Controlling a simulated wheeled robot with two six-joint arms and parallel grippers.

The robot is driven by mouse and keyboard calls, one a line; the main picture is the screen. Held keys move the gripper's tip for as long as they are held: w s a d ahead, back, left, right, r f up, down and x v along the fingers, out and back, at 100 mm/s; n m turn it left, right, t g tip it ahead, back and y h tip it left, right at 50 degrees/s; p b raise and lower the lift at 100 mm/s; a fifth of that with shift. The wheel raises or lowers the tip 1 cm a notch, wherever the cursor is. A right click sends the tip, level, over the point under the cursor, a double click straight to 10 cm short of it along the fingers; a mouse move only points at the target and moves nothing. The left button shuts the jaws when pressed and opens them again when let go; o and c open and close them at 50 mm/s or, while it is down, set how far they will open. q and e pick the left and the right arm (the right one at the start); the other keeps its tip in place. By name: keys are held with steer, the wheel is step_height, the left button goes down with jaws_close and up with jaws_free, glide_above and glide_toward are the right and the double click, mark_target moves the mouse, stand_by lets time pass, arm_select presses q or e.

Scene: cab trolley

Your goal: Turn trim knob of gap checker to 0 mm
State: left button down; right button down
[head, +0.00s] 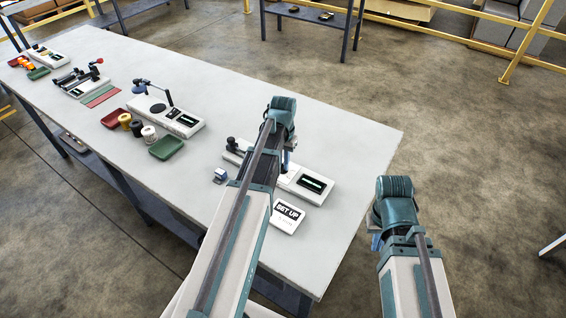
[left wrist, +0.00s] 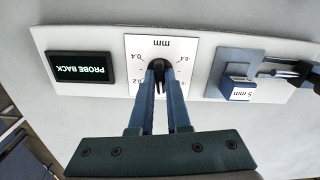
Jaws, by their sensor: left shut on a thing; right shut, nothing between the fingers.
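The gap checker (head: 312,188) is a white instrument near the right end of the table, partly hidden behind my left arm. In the left wrist view, seen upside down, its lit display (left wrist: 84,68) reads PROBE BACK. Its black trim knob (left wrist: 158,65) sits on a white mm dial (left wrist: 180,46) with marks including 0.4, 0.2 and -0.4. My left gripper (head: 288,160), also in the left wrist view (left wrist: 160,86), is shut on the knob. Its fingers hide part of the dial, and I cannot tell the knob's setting. My right gripper (head: 376,240) is shut and empty, beyond the table edge.
A block marked 5 mm (left wrist: 238,90) sits on the checker's blue-grey pad beside the dial, near a dark probe (left wrist: 285,72). A SET UP card (head: 287,216) and a small block (head: 220,175) are nearby. Other instruments and trays (head: 166,147) stand farther left.

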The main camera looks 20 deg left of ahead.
arm_select(q)
steer(key=shift+m, duration=0.6)
steer(key=c, duration=0.9)
jaws_free()
steer(key=shift+r, duration=0.1)
step_height(320, 180, up, 14)
steer(key=p, duration=1.4)
steer(key=shift+f, duration=0.2)
steer(key=shift+d, duration=0.1)
